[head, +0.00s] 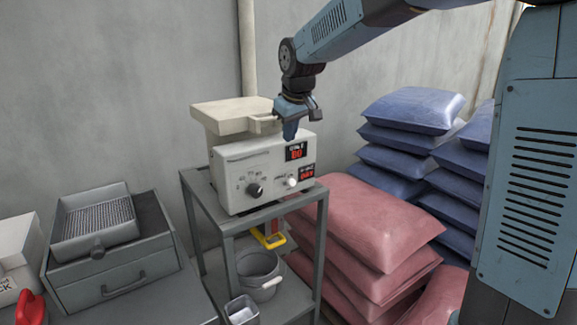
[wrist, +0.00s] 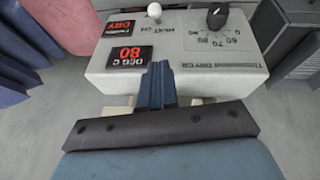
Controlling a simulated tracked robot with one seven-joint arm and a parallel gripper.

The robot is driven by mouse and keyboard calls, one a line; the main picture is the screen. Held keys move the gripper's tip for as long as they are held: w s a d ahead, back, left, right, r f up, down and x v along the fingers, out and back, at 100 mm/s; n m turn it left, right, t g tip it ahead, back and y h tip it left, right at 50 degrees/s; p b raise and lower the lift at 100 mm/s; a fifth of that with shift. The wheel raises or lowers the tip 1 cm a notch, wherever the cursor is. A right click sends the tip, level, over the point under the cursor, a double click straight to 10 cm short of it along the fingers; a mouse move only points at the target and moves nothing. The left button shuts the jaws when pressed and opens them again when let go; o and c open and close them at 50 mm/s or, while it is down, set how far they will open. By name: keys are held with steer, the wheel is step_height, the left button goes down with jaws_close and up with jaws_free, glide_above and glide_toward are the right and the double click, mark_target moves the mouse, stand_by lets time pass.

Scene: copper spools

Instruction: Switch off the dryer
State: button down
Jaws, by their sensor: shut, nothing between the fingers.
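The dryer (head: 232,165) is an off-white box on a grey stand, with a pale lid-like top (head: 228,115). Its front has a black dial (head: 254,190), a white knob-like switch (head: 291,182) and two red-lit displays. In the wrist view the temperature display (wrist: 124,56) reads 80 and the other display (wrist: 121,28) seems to read DRY. The white switch (wrist: 154,9) and dial (wrist: 217,16) show at the top edge there. My gripper (head: 290,136) is shut and empty, fingers pointing down by the panel's upper edge, above the switch. I cannot tell whether it touches.
A grey stand (head: 199,219) carries the dryer, with a bucket (head: 259,272) on its lower shelf. Red sacks (head: 365,225) and blue sacks (head: 412,108) are stacked to the right. A drawer unit (head: 115,276) with a mesh tray (head: 94,218) stands left. The space before the panel looks clear.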

glide_above(292, 185)
steer(key=w+a, duration=0.1)
steer(key=a, duration=0.1)
step_height(292, 185, down, 9)
steer(key=shift+s+d+f, duration=0.1)
steer(key=shift+d+f, duration=0.15)
steer(key=shift+f, duration=0.3)
steer(key=shift+s+d+f, duration=0.1)
steer(key=shift+d+f, duration=0.1)
steer(key=shift+f, duration=0.35)
steer(key=shift+s+d+f, duration=0.1)
steer(key=shift+d+f, duration=0.05)
steer(key=shift+f, duration=0.25)
steer(key=shift+s+d+f, duration=0.1)
steer(key=shift+d+f, duration=0.05)
steer(key=shift+f, duration=0.25)
steer(key=shift+a, duration=0.35)
steer(key=shift+d, duration=0.5)
steer(key=shift+s+f, duration=0.1)
